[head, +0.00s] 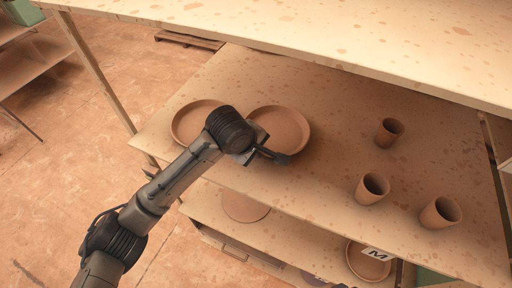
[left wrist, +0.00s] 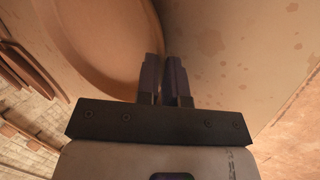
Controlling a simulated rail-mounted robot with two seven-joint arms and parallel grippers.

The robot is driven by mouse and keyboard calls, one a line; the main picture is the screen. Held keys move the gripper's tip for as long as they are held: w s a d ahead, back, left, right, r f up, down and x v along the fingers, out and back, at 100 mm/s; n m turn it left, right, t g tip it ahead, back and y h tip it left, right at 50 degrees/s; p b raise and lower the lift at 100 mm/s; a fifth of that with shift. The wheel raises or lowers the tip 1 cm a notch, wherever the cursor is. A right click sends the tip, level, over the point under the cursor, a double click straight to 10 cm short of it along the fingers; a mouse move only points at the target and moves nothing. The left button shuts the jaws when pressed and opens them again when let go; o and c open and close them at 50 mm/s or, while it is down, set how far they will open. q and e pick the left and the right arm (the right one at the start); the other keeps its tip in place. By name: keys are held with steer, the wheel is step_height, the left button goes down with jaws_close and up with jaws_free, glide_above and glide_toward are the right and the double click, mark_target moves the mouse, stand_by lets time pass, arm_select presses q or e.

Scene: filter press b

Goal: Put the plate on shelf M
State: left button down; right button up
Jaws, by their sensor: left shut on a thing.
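My left gripper (head: 272,157) is shut on the near rim of a round brown plate (head: 285,128) at the middle shelf board (head: 330,140). I cannot tell whether the plate rests on the board or is just above it. In the left wrist view the plate (left wrist: 95,45) fills the upper left, and the fingers (left wrist: 165,80) are close together at its rim. My right gripper is not in view.
A second brown plate (head: 190,122) is just left of the held one, partly behind my arm. Three brown cups (head: 372,188) stand at the right of the middle board. Plates (head: 245,206) and (head: 362,268) lie on the lower shelf. A top board (head: 350,35) overhangs the back.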

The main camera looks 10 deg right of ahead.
arm_select(q)
steer(key=c, duration=1.2)
jaws_free()
steer(key=shift+c, duration=0.2)
steer(key=b+v, duration=0.4)
steer(key=v, duration=0.8)
